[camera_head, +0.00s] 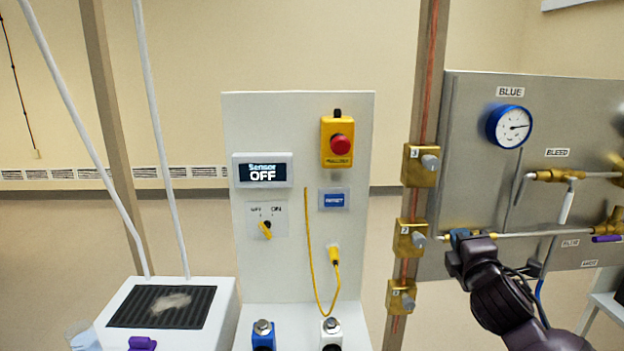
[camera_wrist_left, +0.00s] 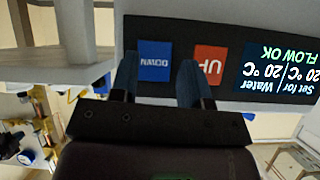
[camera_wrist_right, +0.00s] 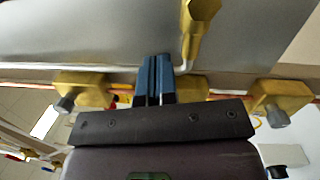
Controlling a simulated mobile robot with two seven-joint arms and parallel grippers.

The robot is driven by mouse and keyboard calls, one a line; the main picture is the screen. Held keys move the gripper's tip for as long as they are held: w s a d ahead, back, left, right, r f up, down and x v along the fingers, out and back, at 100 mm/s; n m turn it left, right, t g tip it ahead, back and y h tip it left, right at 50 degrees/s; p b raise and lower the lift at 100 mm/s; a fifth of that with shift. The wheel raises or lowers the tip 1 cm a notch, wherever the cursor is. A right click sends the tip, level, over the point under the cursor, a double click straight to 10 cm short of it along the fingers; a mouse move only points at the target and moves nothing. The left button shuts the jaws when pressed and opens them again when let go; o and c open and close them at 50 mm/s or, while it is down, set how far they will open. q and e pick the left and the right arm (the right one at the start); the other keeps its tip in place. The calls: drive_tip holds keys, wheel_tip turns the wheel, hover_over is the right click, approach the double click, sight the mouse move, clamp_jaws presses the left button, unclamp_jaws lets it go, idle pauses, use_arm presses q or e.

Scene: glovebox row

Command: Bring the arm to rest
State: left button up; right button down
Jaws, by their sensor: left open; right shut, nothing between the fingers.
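My right arm comes in from the right in the head view. Its gripper (camera_head: 460,237) is at the left edge of the grey gauge panel, close to the middle brass block. In the right wrist view the right gripper (camera_wrist_right: 154,72) is shut and empty, its blue fingers together in front of the brass block (camera_wrist_right: 192,86); I cannot tell whether they touch it. My left arm is not in the head view. In the left wrist view the left gripper (camera_wrist_left: 158,75) is open and empty, before a dark control panel with a blue DOWN button (camera_wrist_left: 155,61) and a red UP button (camera_wrist_left: 209,66).
The grey panel (camera_head: 470,110) carries a blue gauge (camera_head: 508,126), pipes and valves. A brass block column (camera_head: 420,166) stands at its left. A white station (camera_head: 235,115) has a red stop button (camera_head: 340,145), a "Sensor OFF" display (camera_head: 262,170) and a yellow cable (camera_head: 312,265).

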drive_tip(key=s+f+m+g+y, duration=0.15)
drive_tip(key=s+f+m, duration=0.35)
drive_tip(key=f, duration=0.6)
drive_tip(key=s+f+m+g, duration=0.2)
drive_tip(key=s+f, duration=0.4)
drive_tip(key=f, duration=0.4)
drive_tip(key=s+f+m+g, duration=0.2)
drive_tip(key=s+f+m, duration=0.3)
drive_tip(key=s+f, duration=0.3)
drive_tip(key=s+a+f+m+g, duration=0.1)
drive_tip(key=s+f+m, duration=0.5)
drive_tip(key=s, duration=0.6)
wheel_tip(320, 180, down, 2)
drive_tip(key=shift+s+a+g, duration=0.15)
drive_tip(key=shift+s+g, duration=0.15)
drive_tip(key=shift+g, duration=0.05)
